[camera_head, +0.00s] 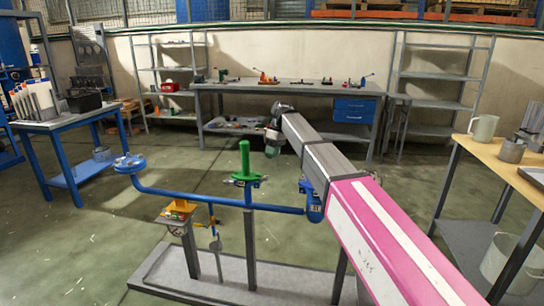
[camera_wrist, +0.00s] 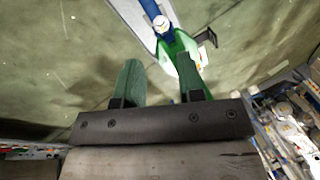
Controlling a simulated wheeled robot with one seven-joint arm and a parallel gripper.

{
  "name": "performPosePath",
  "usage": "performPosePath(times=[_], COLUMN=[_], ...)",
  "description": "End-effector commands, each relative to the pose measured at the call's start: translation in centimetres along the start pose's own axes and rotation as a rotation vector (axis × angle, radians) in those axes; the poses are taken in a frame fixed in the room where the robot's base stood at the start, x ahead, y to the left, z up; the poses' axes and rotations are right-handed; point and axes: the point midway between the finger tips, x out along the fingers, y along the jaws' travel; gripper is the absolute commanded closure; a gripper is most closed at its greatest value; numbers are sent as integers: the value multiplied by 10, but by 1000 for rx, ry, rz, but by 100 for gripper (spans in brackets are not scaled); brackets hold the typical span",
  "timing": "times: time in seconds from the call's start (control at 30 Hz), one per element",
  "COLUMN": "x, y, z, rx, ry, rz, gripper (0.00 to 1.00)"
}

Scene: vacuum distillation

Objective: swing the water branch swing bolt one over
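The blue pipe branch (camera_head: 225,204) runs across a grey stand, with a round blue flange (camera_head: 129,163) at its left end and a blue fitting (camera_head: 314,205) at its right. A green upright part (camera_head: 244,160) stands on a post at the middle. I cannot make out swing bolt one clearly. My gripper (camera_head: 272,143) is in the air, to the right of the green upright part in the picture. In the wrist view its two green fingers (camera_wrist: 160,80) are apart with nothing between them. A green part (camera_wrist: 178,44) with blue pipe lies beyond the right finger.
A blue table (camera_head: 65,123) with tools is at left, a grey bench (camera_head: 290,87) at the back, and a wooden-topped table (camera_head: 500,165) with jugs at right. Open floor lies between.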

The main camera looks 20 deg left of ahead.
Motion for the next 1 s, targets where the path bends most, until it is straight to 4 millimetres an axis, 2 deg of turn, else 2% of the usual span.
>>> performPosePath(times=[0.73,0.87,1.0], x=[-2,8,31], y=[0,-1,-1], z=[-8,-6,-4], rx=[0,0,0], ry=[-108,-110,-111], rz=[0,0,-1], gripper=[65,65,65])
